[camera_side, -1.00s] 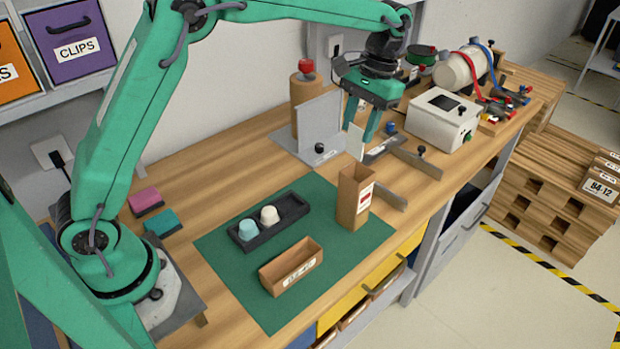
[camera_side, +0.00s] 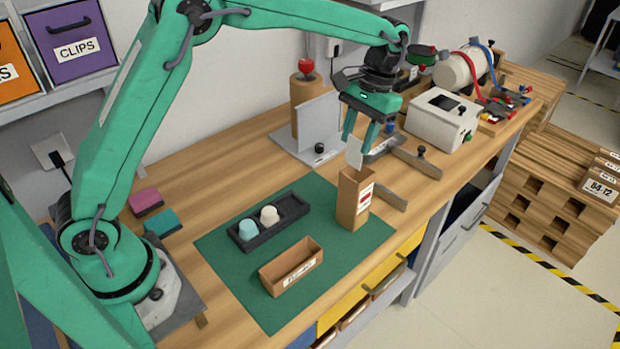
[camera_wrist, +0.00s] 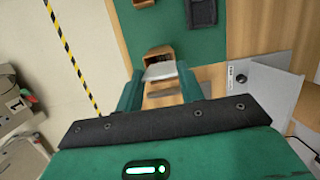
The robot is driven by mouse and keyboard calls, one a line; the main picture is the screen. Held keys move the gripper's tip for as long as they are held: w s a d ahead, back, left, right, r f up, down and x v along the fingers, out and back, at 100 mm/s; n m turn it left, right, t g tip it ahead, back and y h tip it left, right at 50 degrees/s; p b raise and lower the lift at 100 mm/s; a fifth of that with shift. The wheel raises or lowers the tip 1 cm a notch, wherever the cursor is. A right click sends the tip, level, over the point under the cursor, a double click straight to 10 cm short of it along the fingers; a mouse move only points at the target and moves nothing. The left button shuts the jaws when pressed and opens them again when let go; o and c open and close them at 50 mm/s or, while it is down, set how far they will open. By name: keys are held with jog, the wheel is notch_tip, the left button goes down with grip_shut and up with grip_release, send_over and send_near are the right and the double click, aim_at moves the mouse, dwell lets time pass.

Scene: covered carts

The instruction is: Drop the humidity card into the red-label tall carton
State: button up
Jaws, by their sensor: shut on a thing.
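My gripper (camera_side: 361,138) is shut on the humidity card (camera_side: 354,153), a small pale card hanging from its fingers. The card also shows between the fingertips in the wrist view (camera_wrist: 160,71). The red-label tall carton (camera_side: 347,205) stands upright on the green mat, open at the top, with a white and red label on its right face. The card is just above the carton's opening, toward its back edge. In the wrist view the carton (camera_wrist: 158,53) is just beyond the card, partly hidden by it. I cannot tell whether they touch.
A low open brown box (camera_side: 290,268) and a dark tray (camera_side: 290,212) with two small cups share the green mat (camera_side: 225,255). A grey upright plate (camera_side: 320,122) stands behind my gripper.

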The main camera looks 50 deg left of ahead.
jog(key=shift+w+x, duration=0.25)
jog(key=shift+x, duration=0.9)
jog(key=shift+w+x, duration=0.25)
jog(key=shift+x, duration=0.9)
jog(key=shift+d+f, duration=0.1)
jog(key=shift+f, duration=0.05)
jog(key=o, duration=1.2)
send_near(355, 157)
jog(key=shift+w+f, duration=0.1)
jog(key=shift+f, duration=0.7)
jog(key=shift+a, duration=0.2)
